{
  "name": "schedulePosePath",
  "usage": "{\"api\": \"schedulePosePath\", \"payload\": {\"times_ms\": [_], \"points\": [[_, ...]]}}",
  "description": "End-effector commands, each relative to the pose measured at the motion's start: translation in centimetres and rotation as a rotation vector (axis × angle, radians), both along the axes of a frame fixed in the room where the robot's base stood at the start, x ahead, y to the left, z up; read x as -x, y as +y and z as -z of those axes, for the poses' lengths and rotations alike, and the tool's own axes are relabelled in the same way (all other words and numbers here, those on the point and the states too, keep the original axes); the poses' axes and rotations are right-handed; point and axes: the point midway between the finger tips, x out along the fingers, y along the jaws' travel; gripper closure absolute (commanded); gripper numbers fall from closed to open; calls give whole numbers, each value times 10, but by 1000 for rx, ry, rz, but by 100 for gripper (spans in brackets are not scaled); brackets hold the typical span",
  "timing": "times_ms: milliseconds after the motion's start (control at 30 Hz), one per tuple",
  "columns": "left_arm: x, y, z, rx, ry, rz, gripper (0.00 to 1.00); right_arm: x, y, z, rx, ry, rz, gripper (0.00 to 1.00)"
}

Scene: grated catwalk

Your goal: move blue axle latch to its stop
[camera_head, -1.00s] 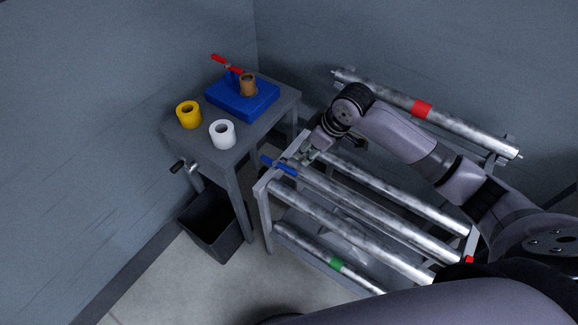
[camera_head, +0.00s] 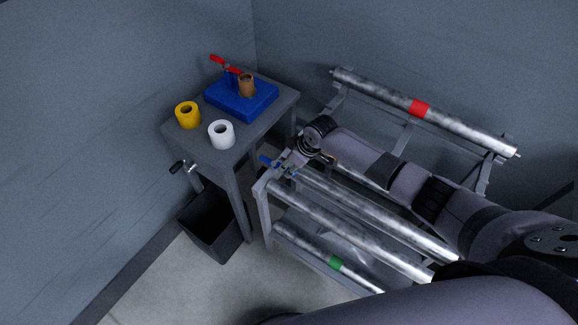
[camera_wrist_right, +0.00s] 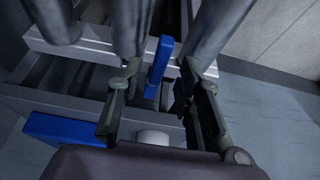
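The blue axle latch (camera_head: 266,161) is at the left end of the roller rack, by the end of a steel roller. In the right wrist view, one upright blue part of the latch (camera_wrist_right: 158,65) stands between my right gripper's fingers, and another blue piece (camera_wrist_right: 62,130) lies at lower left. My right gripper (camera_head: 289,164) is over the rack's left end, partly covering the latch in the head view. In the right wrist view my right gripper (camera_wrist_right: 160,80) is open, with gaps on both sides of the blue part. The latch's stop cannot be made out. My left gripper is not in view.
A grey table (camera_head: 235,140) at left holds a blue block (camera_head: 250,103), a yellow roll (camera_head: 187,115) and a white roll (camera_head: 221,134). A dark bin (camera_head: 208,228) stands below. A red-banded roller (camera_head: 450,124) lies behind, a green-banded one (camera_head: 312,252) low in front.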

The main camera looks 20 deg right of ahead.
Motion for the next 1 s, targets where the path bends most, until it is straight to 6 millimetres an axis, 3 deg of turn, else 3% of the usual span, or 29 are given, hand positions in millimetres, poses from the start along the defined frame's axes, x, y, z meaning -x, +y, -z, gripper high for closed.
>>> {"api": "schedulePosePath", "payload": {"times_ms": [200,533,1000], "points": [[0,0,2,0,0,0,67,-6,4,17,-1,-1,1,67],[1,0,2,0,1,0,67,-6,5,19,-1,-1,0,67],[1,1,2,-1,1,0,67,-6,5,18,-1,-1,0,98]]}}
